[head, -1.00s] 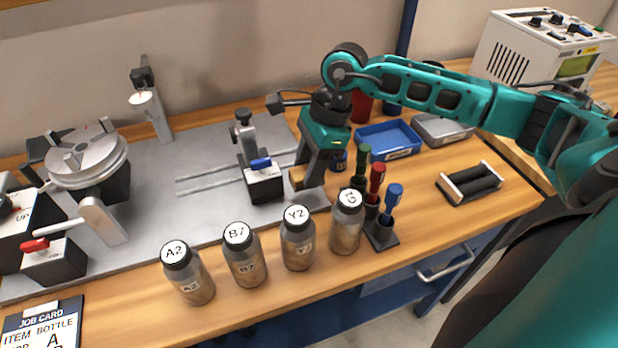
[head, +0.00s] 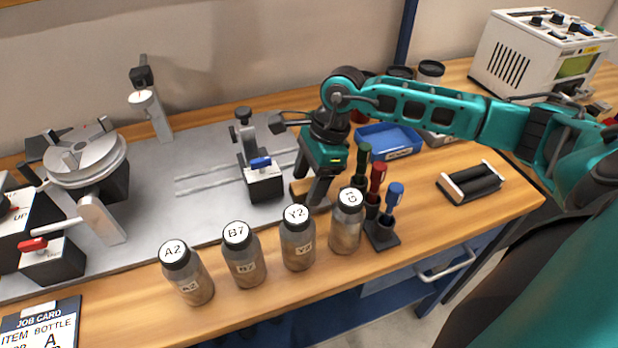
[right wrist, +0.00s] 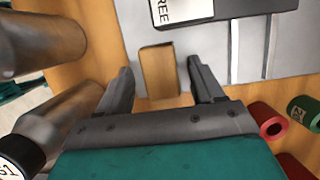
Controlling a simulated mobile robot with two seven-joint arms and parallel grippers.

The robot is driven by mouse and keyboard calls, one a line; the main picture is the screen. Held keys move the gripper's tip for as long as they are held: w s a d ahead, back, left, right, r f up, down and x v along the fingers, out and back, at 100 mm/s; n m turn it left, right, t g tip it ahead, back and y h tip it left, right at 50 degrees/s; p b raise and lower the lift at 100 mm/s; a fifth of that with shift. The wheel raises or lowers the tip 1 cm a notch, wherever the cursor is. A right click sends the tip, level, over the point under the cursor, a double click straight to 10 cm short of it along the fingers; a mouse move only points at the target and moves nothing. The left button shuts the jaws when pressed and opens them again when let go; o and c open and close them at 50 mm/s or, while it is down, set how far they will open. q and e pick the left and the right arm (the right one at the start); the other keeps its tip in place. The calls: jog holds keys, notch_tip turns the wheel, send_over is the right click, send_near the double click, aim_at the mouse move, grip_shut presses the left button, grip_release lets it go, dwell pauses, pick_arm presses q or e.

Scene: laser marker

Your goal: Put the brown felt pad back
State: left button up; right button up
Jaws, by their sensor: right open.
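The brown felt pad (right wrist: 158,72) is a small tan-brown block in the right wrist view, near the edge of the grey metal plate. In the head view it shows partly at the foot of my gripper (head: 299,189). My right gripper (head: 312,188) is open and points down behind the bottles. In the right wrist view its fingertips (right wrist: 160,68) stand on either side of the pad, with gaps between them and the pad. My left gripper is not in view.
Bottles A2 (head: 187,273), B7 (head: 243,256), Y2 (head: 297,239) and another (head: 346,222) stand along the front. A stand with coloured tools (head: 382,237) is right of them. The black clamp block (head: 263,184) is left of the gripper. A blue tray (head: 389,141) lies behind.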

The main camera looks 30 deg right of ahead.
jog(key=shift+r, duration=0.1)
jog(key=v, duration=1.2)
jog(key=shift+p, duration=0.3)
jog(key=shift+s, duration=0.1)
